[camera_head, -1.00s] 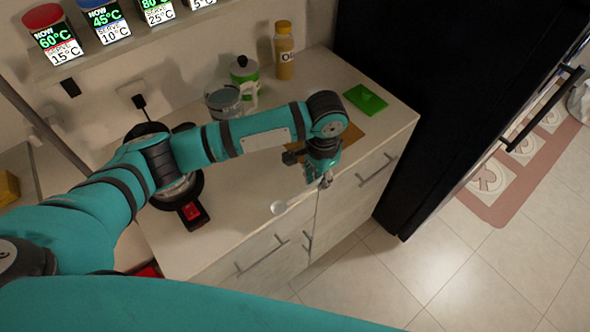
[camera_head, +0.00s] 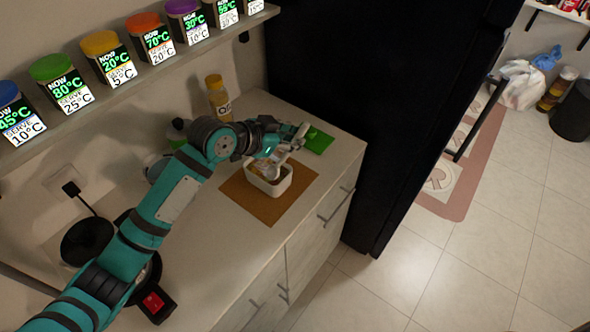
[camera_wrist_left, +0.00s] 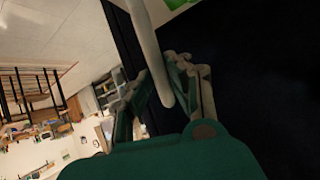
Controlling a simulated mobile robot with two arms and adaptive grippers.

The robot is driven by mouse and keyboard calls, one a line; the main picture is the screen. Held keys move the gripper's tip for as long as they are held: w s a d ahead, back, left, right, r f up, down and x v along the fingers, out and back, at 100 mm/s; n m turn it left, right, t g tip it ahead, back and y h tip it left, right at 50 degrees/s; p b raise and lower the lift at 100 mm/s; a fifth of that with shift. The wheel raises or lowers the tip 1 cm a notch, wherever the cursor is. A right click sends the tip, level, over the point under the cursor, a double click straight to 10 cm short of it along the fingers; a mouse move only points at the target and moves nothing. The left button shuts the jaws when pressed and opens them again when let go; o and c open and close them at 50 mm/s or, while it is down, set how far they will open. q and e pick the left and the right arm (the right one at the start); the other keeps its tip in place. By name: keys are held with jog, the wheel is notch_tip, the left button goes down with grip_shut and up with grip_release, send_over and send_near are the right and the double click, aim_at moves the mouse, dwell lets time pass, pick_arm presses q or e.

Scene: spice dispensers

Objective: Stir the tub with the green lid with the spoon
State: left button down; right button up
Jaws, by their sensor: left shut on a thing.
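The white open tub (camera_head: 280,188) stands on a brown board on the counter, with pale contents inside. A flat green lid (camera_head: 318,141) lies on the counter behind it to the right. My left gripper (camera_head: 284,146) is above the tub's far side, shut on the light grey spoon (camera_head: 299,133). The spoon slants down towards the tub, and its bowl appears in the tub's opening; whether it touches the contents is unclear. In the left wrist view the spoon handle (camera_wrist_left: 150,50) runs between the fingers (camera_wrist_left: 168,88). My right gripper is out of view.
A black fridge (camera_head: 370,110) rises behind the counter's right end. Spice jars (camera_head: 60,80) line the shelf above. Bare counter lies left of the brown board (camera_head: 245,200).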

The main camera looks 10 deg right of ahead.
pick_arm(q)
jog(key=w+a+r+t+h, duration=0.1)
jog(key=w+a+r+t, duration=0.1)
jog(key=w+a+r, duration=0.15)
notch_tip(320, 180, down, 9)
jog(key=b, duration=0.6)
jog(key=shift+w+f+b, duration=0.15)
jog(key=shift+f+b, duration=0.05)
jog(key=shift+b, duration=0.1)
jog(key=shift+d, duration=0.15)
dwell(0.4)
